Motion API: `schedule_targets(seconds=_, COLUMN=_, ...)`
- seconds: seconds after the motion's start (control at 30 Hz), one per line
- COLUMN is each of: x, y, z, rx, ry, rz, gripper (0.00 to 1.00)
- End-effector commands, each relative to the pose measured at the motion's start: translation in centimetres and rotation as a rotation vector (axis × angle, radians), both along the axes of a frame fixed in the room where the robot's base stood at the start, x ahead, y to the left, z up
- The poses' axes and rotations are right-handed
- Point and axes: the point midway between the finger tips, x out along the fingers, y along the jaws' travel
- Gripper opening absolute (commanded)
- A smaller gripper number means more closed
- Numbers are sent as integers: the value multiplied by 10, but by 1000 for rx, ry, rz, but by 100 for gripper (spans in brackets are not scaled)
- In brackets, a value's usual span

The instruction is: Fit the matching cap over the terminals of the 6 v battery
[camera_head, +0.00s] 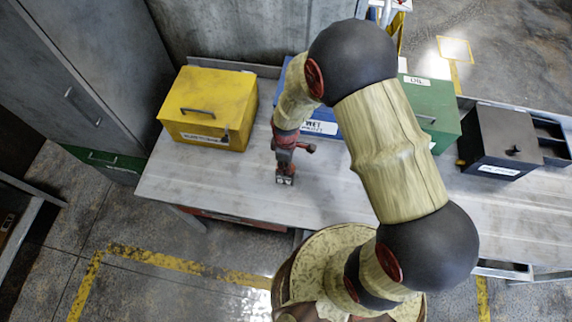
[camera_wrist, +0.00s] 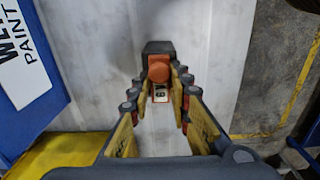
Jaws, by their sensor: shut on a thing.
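My gripper (camera_head: 285,165) is over the middle of the grey workbench, pointing down, in the head view. In the wrist view its fingers (camera_wrist: 160,92) are closed around a small orange-and-black piece (camera_wrist: 158,69). The piece has a rounded orange part, a dark block at its far end and a small pale label with a dark mark. I cannot tell whether this piece is the battery or the cap. No separate battery or cap can be made out. I cannot tell whether the piece touches the bench.
On the workbench (camera_head: 230,180) stand a yellow box (camera_head: 208,105), a blue box marked for wet paint (camera_head: 322,122), a green box (camera_head: 432,110) and a dark box (camera_head: 497,140). My arm hides part of the bench. The bench front edge is close to my gripper.

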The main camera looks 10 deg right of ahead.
Motion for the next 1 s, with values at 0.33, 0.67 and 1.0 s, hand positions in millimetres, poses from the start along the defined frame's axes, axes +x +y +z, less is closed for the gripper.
schedule_targets(seconds=0.33, x=0, y=0, z=-1, rx=0, ry=0, rz=0, gripper=2)
schedule_targets(seconds=0.67, x=0, y=0, z=-1, rx=0, ry=0, rz=0, gripper=34)
schedule_targets(seconds=1.0, x=0, y=0, z=-1, rx=0, ry=0, rz=0, gripper=42)
